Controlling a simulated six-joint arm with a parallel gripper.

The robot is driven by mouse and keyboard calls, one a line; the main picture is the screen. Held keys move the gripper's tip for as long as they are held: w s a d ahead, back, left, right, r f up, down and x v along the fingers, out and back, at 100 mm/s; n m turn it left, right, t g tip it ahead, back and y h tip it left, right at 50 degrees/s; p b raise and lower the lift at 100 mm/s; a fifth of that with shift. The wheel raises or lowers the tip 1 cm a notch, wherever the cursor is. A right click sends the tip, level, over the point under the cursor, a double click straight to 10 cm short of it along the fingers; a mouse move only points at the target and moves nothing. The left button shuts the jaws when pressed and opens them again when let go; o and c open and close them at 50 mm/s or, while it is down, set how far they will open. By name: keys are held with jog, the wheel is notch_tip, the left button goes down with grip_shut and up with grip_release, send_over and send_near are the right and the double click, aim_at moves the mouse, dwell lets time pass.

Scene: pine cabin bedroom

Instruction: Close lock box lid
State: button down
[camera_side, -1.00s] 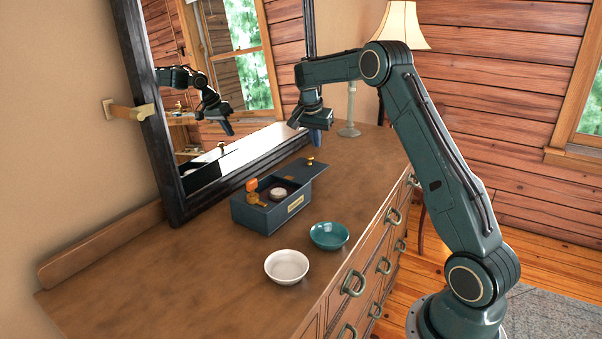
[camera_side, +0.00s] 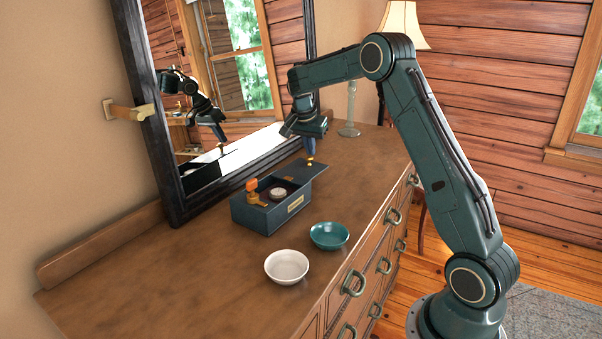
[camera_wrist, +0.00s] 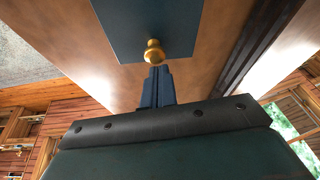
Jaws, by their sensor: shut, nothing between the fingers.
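The dark blue lock box (camera_side: 268,208) stands on the dresser with its front left part open. Its flat lid (camera_side: 306,169) is slid back toward the far right and overhangs the box. A brass knob (camera_side: 310,159) stands on the lid's far end; in the wrist view the lid (camera_wrist: 150,18) and knob (camera_wrist: 154,53) are just ahead of my fingers. My gripper (camera_side: 311,152) is shut and empty, pointing down at the knob, close to or touching it; I cannot tell which.
A white bowl (camera_side: 287,267) and a teal bowl (camera_side: 329,236) stand in front of the box. The large mirror (camera_side: 222,110) leans close behind it. A lamp (camera_side: 350,110) stands at the far end. The dresser top is clear at the left.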

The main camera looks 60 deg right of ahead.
send_over(289, 176)
jog(key=shift+s+a, duration=0.1)
jog(key=shift+a, duration=0.35)
jog(key=shift+d, duration=0.1)
jog(key=shift+d+r, duration=0.1)
jog(key=shift+d, duration=0.15)
jog(key=d, duration=0.1)
jog(key=d+r, duration=0.2)
jog(key=shift+w+r, duration=0.15)
jog(key=shift+w, duration=0.1)
jog(key=v, duration=0.9)
jog(key=shift+s+a, duration=0.1)
jog(key=shift+s, duration=0.05)
